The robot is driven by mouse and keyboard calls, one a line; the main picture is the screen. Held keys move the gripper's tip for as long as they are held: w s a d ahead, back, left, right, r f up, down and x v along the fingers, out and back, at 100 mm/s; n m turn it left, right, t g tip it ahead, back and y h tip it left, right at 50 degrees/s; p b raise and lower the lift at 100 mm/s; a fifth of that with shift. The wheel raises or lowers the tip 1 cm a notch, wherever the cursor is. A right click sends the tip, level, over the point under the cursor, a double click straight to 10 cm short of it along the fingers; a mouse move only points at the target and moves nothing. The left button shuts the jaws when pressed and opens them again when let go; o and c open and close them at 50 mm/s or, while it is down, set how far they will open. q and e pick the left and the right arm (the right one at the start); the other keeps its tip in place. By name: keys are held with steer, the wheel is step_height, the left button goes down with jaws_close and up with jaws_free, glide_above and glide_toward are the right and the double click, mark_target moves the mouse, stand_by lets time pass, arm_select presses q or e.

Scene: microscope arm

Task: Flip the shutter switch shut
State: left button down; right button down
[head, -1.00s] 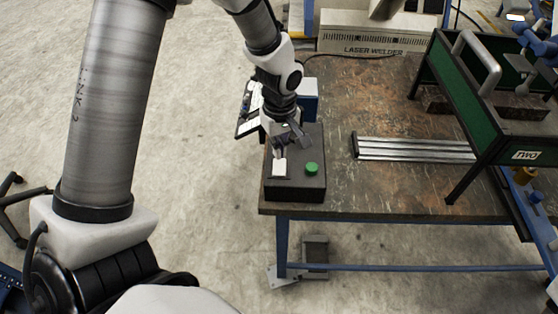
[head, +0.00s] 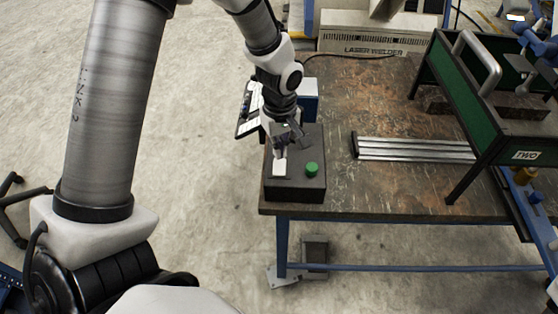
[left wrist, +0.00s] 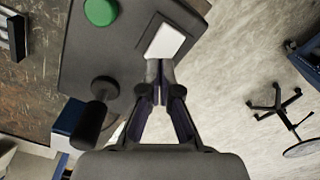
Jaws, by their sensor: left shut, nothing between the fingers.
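A dark control box (head: 313,190) sits at the near left corner of the worktable. On it are a white rocker switch (head: 279,168) and a round green button (head: 312,169). The left wrist view also shows the white switch (left wrist: 165,42) and the green button (left wrist: 101,11). My left gripper (head: 281,153) is shut and empty, pointing down at the switch. In the left wrist view its fingertips (left wrist: 160,75) are at the edge of the white switch; I cannot tell whether they touch it. My right gripper is not in view.
A dark knob or lever (left wrist: 95,115) stands on the box in the left wrist view. Silver rails (head: 415,149) and a green-sided frame (head: 450,85) are to the right on the worktable (head: 345,200). A laser welder (head: 375,44) is at the back.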

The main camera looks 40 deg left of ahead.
mark_target(279, 163)
arm_select(q)
steer(key=shift+f+b, duration=1.1)
steer(key=shift+f, duration=0.5)
stand_by(0.6)
step_height(279, 163, up, 7)
steer(key=p, duration=0.6)
steer(key=shift+r, duration=0.1)
stand_by(0.4)
